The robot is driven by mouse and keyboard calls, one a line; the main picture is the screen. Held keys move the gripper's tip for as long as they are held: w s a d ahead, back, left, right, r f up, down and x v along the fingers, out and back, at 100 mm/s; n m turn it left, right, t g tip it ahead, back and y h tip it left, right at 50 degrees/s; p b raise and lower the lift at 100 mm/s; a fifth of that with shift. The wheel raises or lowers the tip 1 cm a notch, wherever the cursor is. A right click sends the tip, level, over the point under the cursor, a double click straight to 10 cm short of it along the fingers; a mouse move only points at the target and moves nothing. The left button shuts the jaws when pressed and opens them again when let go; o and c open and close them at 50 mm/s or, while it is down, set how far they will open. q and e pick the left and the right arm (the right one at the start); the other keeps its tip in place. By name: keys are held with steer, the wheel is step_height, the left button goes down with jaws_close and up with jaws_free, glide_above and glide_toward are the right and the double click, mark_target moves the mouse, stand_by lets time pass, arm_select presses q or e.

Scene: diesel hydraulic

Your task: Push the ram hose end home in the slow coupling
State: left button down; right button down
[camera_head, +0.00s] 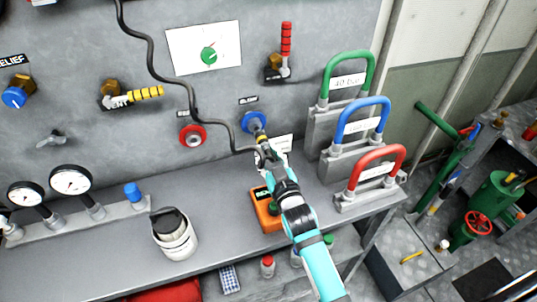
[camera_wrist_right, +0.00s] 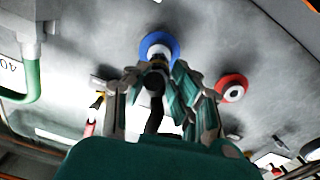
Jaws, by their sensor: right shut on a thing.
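My right gripper (camera_head: 264,150) is shut on the ram hose end (camera_head: 261,138), which has a yellow band, at the blue ringed coupling (camera_head: 248,119) on the grey panel. The small label above this coupling is hard to read. In the right wrist view the gripper (camera_wrist_right: 157,84) points at the blue ring (camera_wrist_right: 151,41), with the hose end (camera_wrist_right: 156,61) in line with it. I cannot tell how deep the hose end sits. The black hose (camera_head: 152,60) hangs from above and curves to the gripper. My left gripper is out of view.
A red ringed coupling (camera_head: 181,139) is left of the blue one. Green, blue and red handled racks (camera_head: 372,168) stand close on the right. An orange box (camera_head: 262,214) lies under my right arm. A white canister (camera_head: 175,240) and gauges (camera_head: 70,181) are on the left.

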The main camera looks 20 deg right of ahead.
steer(key=shift+w, duration=1.35)
steer(key=c, duration=1.1)
jaws_free()
steer(key=shift+o, duration=0.2)
steer(key=shift+s, duration=0.1)
steer(key=s, duration=1.2)
